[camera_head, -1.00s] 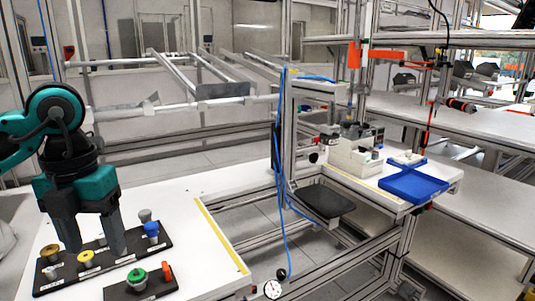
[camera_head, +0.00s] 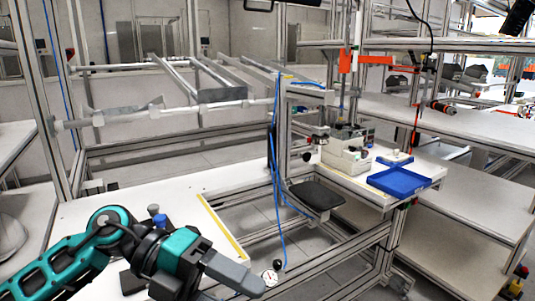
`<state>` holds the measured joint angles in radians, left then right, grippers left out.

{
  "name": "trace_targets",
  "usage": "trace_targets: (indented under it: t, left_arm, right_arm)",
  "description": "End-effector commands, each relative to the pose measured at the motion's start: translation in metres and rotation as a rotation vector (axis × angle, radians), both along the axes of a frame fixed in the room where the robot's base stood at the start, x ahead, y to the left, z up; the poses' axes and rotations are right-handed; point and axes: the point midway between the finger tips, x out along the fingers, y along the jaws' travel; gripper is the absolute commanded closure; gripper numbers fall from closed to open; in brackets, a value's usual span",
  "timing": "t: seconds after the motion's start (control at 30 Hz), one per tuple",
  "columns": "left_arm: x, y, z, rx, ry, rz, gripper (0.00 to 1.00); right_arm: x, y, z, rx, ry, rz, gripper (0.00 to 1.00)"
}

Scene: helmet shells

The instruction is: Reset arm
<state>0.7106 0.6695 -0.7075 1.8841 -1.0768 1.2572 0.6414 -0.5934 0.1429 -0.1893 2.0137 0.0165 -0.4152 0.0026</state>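My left arm, teal and dark grey, reaches in from the bottom left, and its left gripper (camera_head: 235,280) points right, low over the front of the white table (camera_head: 100,212). One grey finger shows clearly; the other is mostly hidden, so the gap between them cannot be judged. No object shows at the visible fingertip. Behind the arm, a blue knob (camera_head: 160,221) and a grey knob (camera_head: 153,209) stand up; the rest of their black board is mostly hidden. My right gripper is not in view.
A blue tray (camera_head: 399,182) and pale equipment (camera_head: 345,155) sit on a bench at the right. A round dial gauge (camera_head: 270,278) is close to the left fingertip. A pale helmet-like shell (camera_head: 10,236) lies at the left edge.

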Motion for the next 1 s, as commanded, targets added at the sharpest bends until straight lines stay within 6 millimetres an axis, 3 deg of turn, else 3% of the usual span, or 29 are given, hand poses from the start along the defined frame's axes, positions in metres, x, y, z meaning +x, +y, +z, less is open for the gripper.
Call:
trace_targets:
  t: [0.07,0.17,0.27,0.37,0.47,0.57,0.63,0.8,0.9,1.0]
  left_arm:
    - [-0.002,-0.018,0.015,-0.205,0.100,0.070,0.36]
    - [0.008,-0.027,0.030,-0.439,0.225,0.208,0.36]
    - [0.028,-0.021,0.035,-0.634,0.364,0.393,0.36]
    - [0.050,-0.004,0.024,-0.782,0.516,0.615,0.36]
    - [0.069,0.021,-0.007,-0.876,0.680,0.868,0.36]
    - [0.076,0.051,-0.056,-0.910,0.854,1.140,0.36]
    - [0.069,0.072,-0.098,-0.897,0.981,1.335,0.36]
    - [0.019,0.113,-0.199,-0.761,1.271,1.741,0.36]
    - [-0.015,0.125,-0.237,-0.665,1.392,1.887,0.36]
    - [-0.040,0.132,-0.260,-0.594,1.470,1.973,0.36]
  right_arm:
    - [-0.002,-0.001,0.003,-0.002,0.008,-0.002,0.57]
    - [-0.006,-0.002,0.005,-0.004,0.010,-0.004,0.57]
    - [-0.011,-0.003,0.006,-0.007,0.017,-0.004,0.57]
    - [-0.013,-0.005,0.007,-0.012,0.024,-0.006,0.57]
    - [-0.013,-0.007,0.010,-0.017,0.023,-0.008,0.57]
    - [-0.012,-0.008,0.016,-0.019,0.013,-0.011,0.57]
    - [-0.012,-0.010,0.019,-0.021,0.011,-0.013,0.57]
    - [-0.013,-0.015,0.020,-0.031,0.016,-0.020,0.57]
    - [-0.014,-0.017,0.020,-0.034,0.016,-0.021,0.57]
    - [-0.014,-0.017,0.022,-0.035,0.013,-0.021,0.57]
